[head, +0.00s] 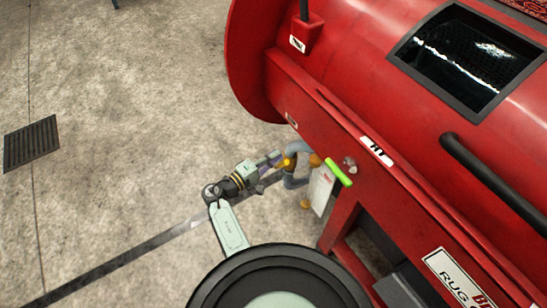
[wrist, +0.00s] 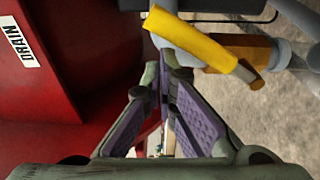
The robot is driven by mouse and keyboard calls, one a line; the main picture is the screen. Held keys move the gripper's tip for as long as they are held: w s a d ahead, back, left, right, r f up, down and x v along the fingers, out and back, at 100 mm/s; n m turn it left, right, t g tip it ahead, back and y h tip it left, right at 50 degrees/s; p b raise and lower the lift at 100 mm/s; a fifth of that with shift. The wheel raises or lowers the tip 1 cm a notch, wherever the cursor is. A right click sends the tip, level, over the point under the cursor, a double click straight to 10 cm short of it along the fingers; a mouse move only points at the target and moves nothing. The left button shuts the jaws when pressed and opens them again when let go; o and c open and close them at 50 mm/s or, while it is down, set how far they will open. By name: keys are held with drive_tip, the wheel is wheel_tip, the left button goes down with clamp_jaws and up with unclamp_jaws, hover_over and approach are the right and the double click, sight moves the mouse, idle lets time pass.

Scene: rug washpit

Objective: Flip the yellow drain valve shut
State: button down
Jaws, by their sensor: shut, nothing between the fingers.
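The yellow drain valve handle (wrist: 190,38) shows in the wrist view as a thick yellow bar slanting from upper left to lower right. It sits by a brass-orange fitting (wrist: 252,48) on grey pipe. In the head view, a small yellow-orange part (head: 288,162) shows at the pipe by the red machine, partly hidden by my gripper. My gripper (head: 274,157) is shut and empty, its tips close to that part. In the wrist view, the purple-padded fingers (wrist: 165,72) meet just below the yellow handle. I cannot tell whether they touch it.
The red rug washer (head: 330,120) fills the right side. A white DRAIN label (wrist: 20,42) is on its red panel. A lime-green handle (head: 338,173) and a hanging white tag (head: 321,190) are beside the pipe. Open concrete floor (head: 130,100) lies left, with a dark grate (head: 31,144).

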wheel_tip(320, 180, up, 9)
idle(0.3)
drive_tip(key=shift+r, duration=0.1)
